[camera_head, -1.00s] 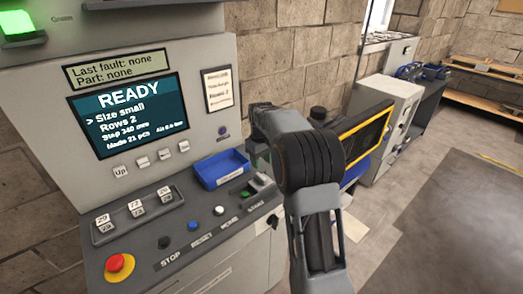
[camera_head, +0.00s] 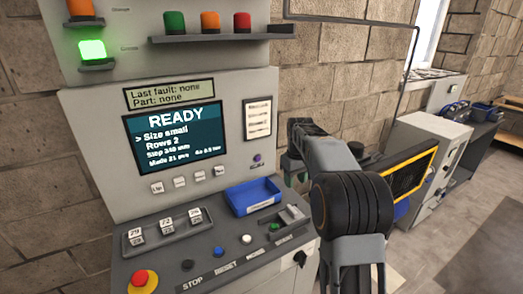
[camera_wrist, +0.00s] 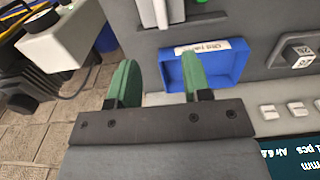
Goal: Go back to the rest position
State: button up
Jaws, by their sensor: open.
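My gripper (camera_wrist: 160,82) shows in the wrist view as two green fingers, spread apart with nothing between them. In that view the right finger overlaps the blue tray (camera_wrist: 222,68) on the console; I cannot tell the gap between them. In the head view my arm reaches in from the lower right, and its end is beside the right edge of the console (camera_head: 85,110), with the gripper mostly hidden behind the arm. The screen (camera_head: 172,136) reads READY, with Size small marked and Rows 2. The blue tray also shows in the head view (camera_head: 253,196).
The console desk holds a red emergency button (camera_head: 143,278), a tray of numbered blocks (camera_head: 168,233) and small buttons. A lit green lamp (camera_head: 92,50) is at upper left. A yellow-framed black panel (camera_head: 410,173) and a grey cabinet (camera_head: 425,160) stand right. Floor (camera_head: 470,240) shows at far right.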

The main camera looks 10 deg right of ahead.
jog(key=f+m, duration=0.1)
jog(key=s+f+m, duration=0.1)
jog(key=f, duration=0.1)
jog(key=shift+s+a+f, duration=0.15)
jog(key=shift+s+f, duration=0.05)
jog(key=s+a+t, duration=0.1)
jog(key=s+a, duration=0.2)
jog(key=s, duration=0.5)
jog(key=s+a+r+t, duration=0.1)
jog(key=s+a+t, duration=0.1)
jog(key=s, duration=0.6)
jog(key=s+a+r+m+t, duration=0.1)
jog(key=s+a, duration=0.3)
jog(key=s, duration=0.4)
jog(key=shift+r, duration=0.25)
jog(key=shift+s, duration=0.1)
